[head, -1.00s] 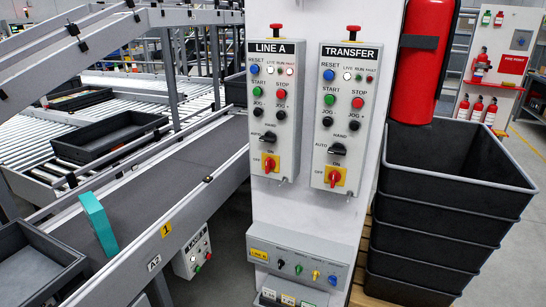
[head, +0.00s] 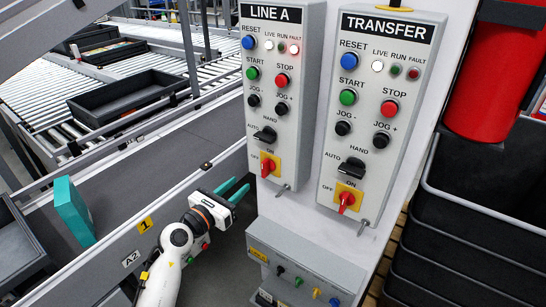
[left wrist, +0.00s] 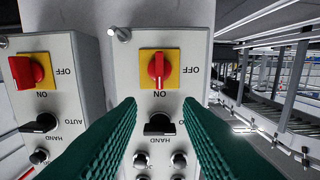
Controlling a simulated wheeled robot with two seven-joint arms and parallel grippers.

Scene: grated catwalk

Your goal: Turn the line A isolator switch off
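The LINE A panel (head: 270,110) is a grey box on a white post. Its isolator switch (head: 268,168) is a red knob on a yellow plate at the panel's bottom. In the left wrist view, upside down, that isolator (left wrist: 157,68) has its handle upright, in line with the ON mark. My left gripper (head: 235,190) has teal fingers and is just left of and below the isolator in the head view. In the left wrist view its fingers (left wrist: 160,103) are spread apart with nothing between them, the isolator beyond them. My right gripper is not in view.
The similar TRANSFER panel (head: 380,110) stands to the right, with its own red isolator (head: 346,201). A black hand/auto selector (head: 266,135) sits above the LINE A isolator. The LINE B box (head: 300,265) juts out below. A conveyor rail (head: 165,215) runs along the left.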

